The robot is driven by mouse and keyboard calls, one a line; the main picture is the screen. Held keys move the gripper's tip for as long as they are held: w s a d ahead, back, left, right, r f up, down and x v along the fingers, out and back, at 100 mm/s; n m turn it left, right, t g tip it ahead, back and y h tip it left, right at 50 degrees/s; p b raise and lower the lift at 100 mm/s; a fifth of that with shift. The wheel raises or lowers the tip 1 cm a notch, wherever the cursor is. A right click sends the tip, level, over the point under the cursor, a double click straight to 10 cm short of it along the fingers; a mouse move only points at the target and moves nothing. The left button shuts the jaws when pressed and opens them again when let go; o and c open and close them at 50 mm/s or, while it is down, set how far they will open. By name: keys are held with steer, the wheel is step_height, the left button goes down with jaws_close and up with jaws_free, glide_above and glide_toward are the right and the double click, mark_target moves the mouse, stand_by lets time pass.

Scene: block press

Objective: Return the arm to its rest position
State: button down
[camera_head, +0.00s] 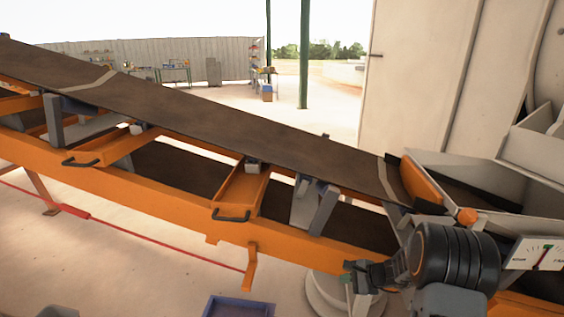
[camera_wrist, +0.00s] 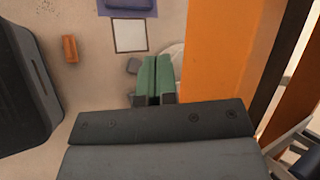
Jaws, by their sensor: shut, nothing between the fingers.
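My gripper (camera_wrist: 153,77) shows in the wrist view with its two green fingers side by side, shut and empty. In the head view, the dark wrist part of my arm is at the lower right, in front of the orange conveyor frame (camera_head: 185,213), and the fingers are hard to make out there. In the wrist view, the orange conveyor beam (camera_wrist: 216,55) is just right of the fingers. I cannot tell how far apart they are.
The sloping conveyor belt (camera_head: 215,110) runs down to a grey hopper (camera_head: 470,165) at the right. A blue tray (camera_head: 238,306) is at the bottom. A black bin (camera_wrist: 25,85) is left in the wrist view. Open floor lies at the left.

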steer(key=s+a+r+n+g+h+p, duration=0.1)
steer(key=s+a+r+n+p, duration=0.2)
steer(key=r, duration=0.5)
steer(key=s+a+r+n+g+h+p, duration=0.1)
steer(key=s+r+n+p, duration=0.3)
steer(key=r, duration=0.4)
steer(key=s+a+r+n+g+h+p, duration=0.1)
steer(key=s+a+r+n+p, duration=0.15)
steer(key=s+r, duration=0.4)
steer(key=s+d+r+n+h+p, duration=0.2)
steer(key=s+r+n+h+p, duration=0.3)
steer(key=s+r, duration=0.4)
step_height(320, 180, up, 5)
steer(key=shift+f+n+t+p, duration=0.15)
steer(key=shift+n+t+p, duration=0.4)
steer(key=shift+n, duration=0.6)
